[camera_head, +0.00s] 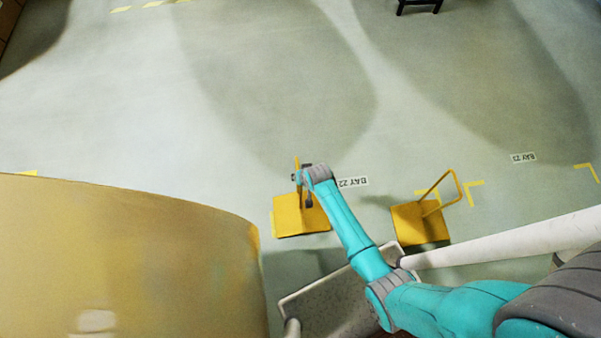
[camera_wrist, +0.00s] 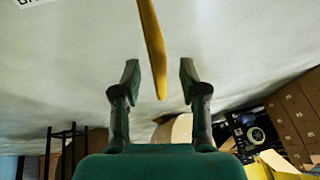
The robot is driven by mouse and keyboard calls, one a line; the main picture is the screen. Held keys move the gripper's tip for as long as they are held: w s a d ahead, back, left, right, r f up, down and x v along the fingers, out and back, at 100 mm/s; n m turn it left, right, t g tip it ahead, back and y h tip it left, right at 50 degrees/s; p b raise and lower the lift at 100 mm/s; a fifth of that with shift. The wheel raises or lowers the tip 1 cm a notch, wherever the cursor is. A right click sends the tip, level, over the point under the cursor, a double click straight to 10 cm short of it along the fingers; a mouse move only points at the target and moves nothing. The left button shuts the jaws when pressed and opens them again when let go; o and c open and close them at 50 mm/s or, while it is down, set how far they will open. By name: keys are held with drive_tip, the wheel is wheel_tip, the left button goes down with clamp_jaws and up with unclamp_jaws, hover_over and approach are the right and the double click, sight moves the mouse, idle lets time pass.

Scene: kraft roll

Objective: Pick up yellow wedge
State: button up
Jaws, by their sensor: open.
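A yellow wedge (camera_head: 288,222) stands on the floor below my gripper in the head view, with a thin upright yellow part partly hidden by the gripper. A second yellow wedge-like piece (camera_head: 415,222) with a loop handle stands to its right. My gripper (camera_head: 303,190) is over the left wedge. In the wrist view my gripper (camera_wrist: 160,72) has its two fingers apart, with a slim yellow bar (camera_wrist: 152,40) reaching down between the fingertips. Neither finger visibly touches the bar.
A large brown paper roll (camera_head: 120,260) fills the lower left. Floor labels and yellow corner marks lie near the wedges. Brown boxes (camera_wrist: 292,110) show at the right in the wrist view.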

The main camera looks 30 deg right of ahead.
drive_tip(key=shift+x, duration=1.1)
clamp_jaws()
drive_tip(key=shift+w+r, duration=0.1)
drive_tip(key=shift+r, duration=0.05)
